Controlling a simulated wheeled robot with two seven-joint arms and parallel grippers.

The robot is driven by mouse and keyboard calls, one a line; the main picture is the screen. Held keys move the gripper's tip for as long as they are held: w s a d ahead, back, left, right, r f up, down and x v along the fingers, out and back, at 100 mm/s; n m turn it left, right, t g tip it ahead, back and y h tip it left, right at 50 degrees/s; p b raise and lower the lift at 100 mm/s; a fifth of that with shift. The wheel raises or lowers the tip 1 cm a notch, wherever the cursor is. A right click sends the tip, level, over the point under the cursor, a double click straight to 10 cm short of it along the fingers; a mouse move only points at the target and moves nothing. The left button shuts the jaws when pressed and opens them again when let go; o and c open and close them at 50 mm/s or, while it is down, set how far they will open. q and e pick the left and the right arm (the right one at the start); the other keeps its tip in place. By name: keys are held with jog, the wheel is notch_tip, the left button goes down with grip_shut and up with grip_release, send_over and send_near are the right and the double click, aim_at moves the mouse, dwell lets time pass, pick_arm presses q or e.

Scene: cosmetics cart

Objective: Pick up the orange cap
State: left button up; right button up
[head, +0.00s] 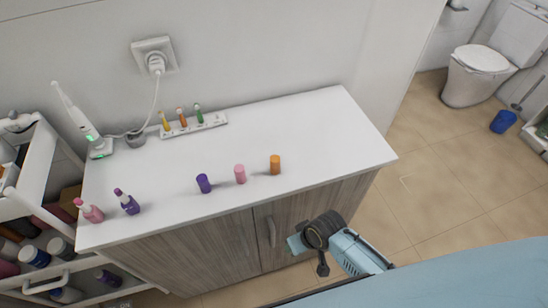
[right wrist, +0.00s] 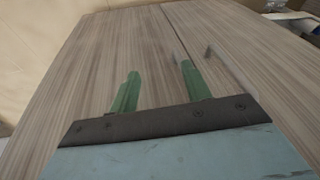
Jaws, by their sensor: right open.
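The orange cap (head: 275,164) stands upright on the white cabinet top (head: 310,125), near the front edge, right of a pink cap (head: 240,174) and a purple cap (head: 203,183). My right gripper (head: 322,268) is below the top's level, in front of the cabinet doors and apart from the cap. In the right wrist view its two green fingers (right wrist: 159,85) are spread with nothing between them, facing the wood doors. The cap does not show in that view. My left gripper is not in view.
A cart (head: 45,185) is at the left. The top's right side is clear.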

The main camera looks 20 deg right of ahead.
aim_at(275, 159)
jog(key=w+a+r+n, duration=0.1)
jog(key=w+a+r, duration=0.1)
jog(key=r, duration=0.7)
jog(key=w+a+r+n+g+p, duration=0.1)
jog(key=w+a+r, duration=0.2)
jog(key=r, duration=0.5)
jog(key=w+a+r+n+p, duration=0.1)
jog(key=w+a+r, duration=0.2)
jog(key=r, duration=0.6)
jog(key=shift+w+r+n+g+y, duration=0.3)
jog(key=shift+w+y, duration=0.1)
jog(key=shift+w, duration=0.1)
jog(key=w+d+r+g+h, duration=0.1)
jog(key=w+d+r+h, duration=0.2)
jog(key=w+d+r, duration=0.3)
jog(key=shift+m, duration=0.4)
jog(key=f, duration=0.8)
jog(key=a+f, duration=0.1)
jog(key=f, duration=0.2)
jog(key=shift+s+f, duration=0.2)
jog(key=shift+f, duration=0.2)
jog(key=c, duration=1)
